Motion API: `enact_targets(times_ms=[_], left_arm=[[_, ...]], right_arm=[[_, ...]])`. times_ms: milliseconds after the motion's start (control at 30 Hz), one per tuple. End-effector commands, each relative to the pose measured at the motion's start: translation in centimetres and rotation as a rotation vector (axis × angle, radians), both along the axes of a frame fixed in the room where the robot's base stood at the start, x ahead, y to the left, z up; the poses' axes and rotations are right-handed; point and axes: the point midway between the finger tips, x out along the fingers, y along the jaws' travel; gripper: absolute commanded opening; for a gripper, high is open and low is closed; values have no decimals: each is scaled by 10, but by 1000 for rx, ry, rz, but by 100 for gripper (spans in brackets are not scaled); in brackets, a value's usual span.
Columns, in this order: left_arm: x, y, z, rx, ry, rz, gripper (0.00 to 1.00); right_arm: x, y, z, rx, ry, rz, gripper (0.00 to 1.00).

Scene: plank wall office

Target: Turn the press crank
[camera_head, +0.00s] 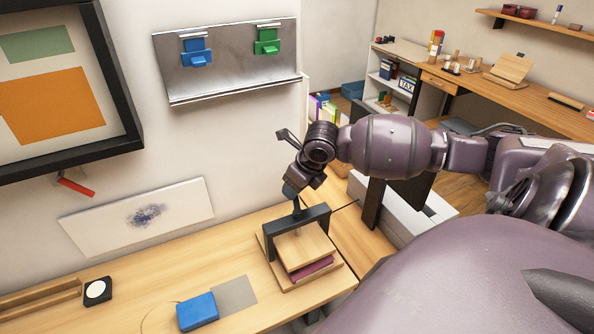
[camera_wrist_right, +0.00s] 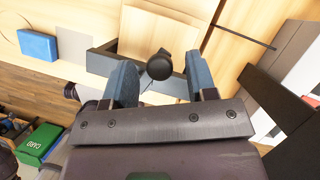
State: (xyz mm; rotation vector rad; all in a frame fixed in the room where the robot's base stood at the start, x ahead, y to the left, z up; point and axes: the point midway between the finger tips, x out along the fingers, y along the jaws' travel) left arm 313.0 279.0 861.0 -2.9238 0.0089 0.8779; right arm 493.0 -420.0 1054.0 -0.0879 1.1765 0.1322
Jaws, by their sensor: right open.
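The press (camera_head: 322,216) stands on the wooden desk, with a dark frame over a wooden plate (camera_head: 305,246) and a dark red layer beneath it. My right gripper (camera_head: 290,189) is directly above the frame, pointing down at the screw top. In the right wrist view its two blue fingers (camera_wrist_right: 160,82) are apart, and the black round crank knob (camera_wrist_right: 159,65) shows between them. I cannot tell whether either finger touches it. The rest of the crank is mostly hidden by the gripper in the head view. My left gripper is not in view.
A blue block (camera_head: 197,312) and a grey sheet (camera_head: 234,295) lie on the desk left of the press. A white sheet (camera_head: 140,217) and a metal rack (camera_head: 228,82) with blue and green clips are on the wall behind. A white cabinet (camera_head: 400,214) stands right of the press.

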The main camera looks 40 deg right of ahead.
Motion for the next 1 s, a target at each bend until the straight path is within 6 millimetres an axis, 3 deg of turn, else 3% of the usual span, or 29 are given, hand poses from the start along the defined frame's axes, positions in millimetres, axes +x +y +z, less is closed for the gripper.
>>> enact_targets(times_ms=[300, 600, 1000], left_arm=[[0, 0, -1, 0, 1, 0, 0], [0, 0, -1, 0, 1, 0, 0], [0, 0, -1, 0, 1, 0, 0]], right_arm=[[1, 0, -2, -1, 0, 0, 50], [1, 0, -1, -1, 0, 0, 5], [-2, -3, -1, -2, -1, -77, 3]])
